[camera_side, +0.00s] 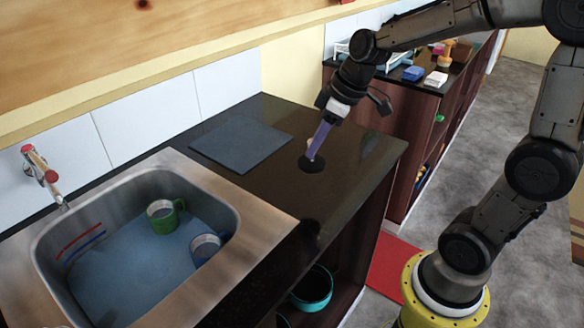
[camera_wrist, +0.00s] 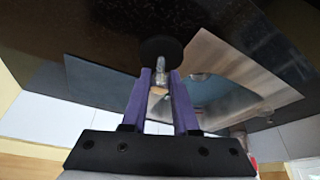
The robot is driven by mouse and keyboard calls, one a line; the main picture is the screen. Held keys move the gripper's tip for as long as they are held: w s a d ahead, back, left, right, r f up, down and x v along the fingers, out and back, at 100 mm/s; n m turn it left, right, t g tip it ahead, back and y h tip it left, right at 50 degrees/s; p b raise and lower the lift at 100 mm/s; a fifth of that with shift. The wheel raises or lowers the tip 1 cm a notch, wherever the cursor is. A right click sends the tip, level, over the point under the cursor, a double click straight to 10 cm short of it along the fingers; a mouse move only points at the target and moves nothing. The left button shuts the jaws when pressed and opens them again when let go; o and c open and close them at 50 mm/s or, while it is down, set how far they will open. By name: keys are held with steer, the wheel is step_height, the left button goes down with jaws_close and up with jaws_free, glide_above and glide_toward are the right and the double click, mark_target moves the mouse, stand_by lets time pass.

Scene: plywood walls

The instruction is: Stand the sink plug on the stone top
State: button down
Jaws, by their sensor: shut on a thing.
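The sink plug (camera_side: 312,164) is a black disc with a metal knob. In the side view it is at the dark polished stone top (camera_side: 355,160), disc side down and roughly level. I cannot tell whether the disc touches the stone. In the wrist view the plug (camera_wrist: 161,48) shows its disc beyond my fingertips, over the dark stone (camera_wrist: 80,30). My gripper (camera_side: 313,153) points down at a tilt above the stone, right of the grey slab. Its purple fingers (camera_wrist: 160,74) are shut on the metal knob.
A flat grey slab (camera_side: 241,145) lies on the stone top, left of the plug. The steel sink (camera_side: 262,228) at front left holds a green mug (camera_side: 160,215) and another mug (camera_side: 203,250). A tap (camera_side: 40,166) stands behind it. The stone around the plug is clear.

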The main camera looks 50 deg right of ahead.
steer(key=shift+w+d+f, duration=0.1)
steer(key=shift+w+f, duration=1)
steer(key=shift+f, duration=0.5)
steer(key=shift+w+d+f, duration=0.1)
steer(key=shift+w+f, duration=0.95)
steer(key=shift+f, duration=0.6)
steer(key=shift+w+d+f, duration=0.1)
steer(key=shift+w+f, duration=1)
steer(key=shift+f, duration=0.5)
steer(key=shift+f, duration=0.15)
steer(key=c, duration=0.7)
jaws_free()
